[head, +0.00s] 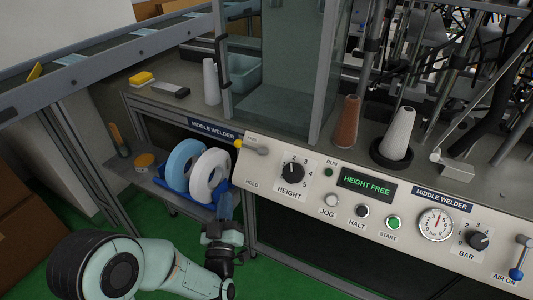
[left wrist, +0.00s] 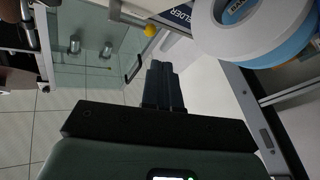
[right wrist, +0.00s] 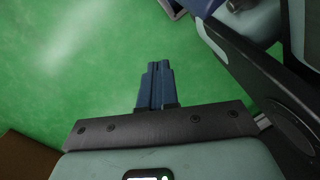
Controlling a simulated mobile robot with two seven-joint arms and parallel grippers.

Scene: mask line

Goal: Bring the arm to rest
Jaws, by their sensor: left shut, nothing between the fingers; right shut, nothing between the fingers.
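My left arm (head: 165,268) comes in from the lower left in the head view. My left gripper (head: 225,203) points up in front of the shelf with the rolls, left of the control panel. In the left wrist view its fingers (left wrist: 161,80) are together and empty. My right gripper (right wrist: 158,78) shows only in the right wrist view. Its fingers are together, with nothing between them, over the green floor. The right arm is not seen in the head view.
The control panel (head: 320,210) with knobs and a yellow-tipped lever (head: 256,147) is close to the left gripper. A white roll (head: 209,172) and a blue roll (head: 182,160) stand in a holder on the shelf. A conveyor (head: 110,62) runs behind. Green floor lies below.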

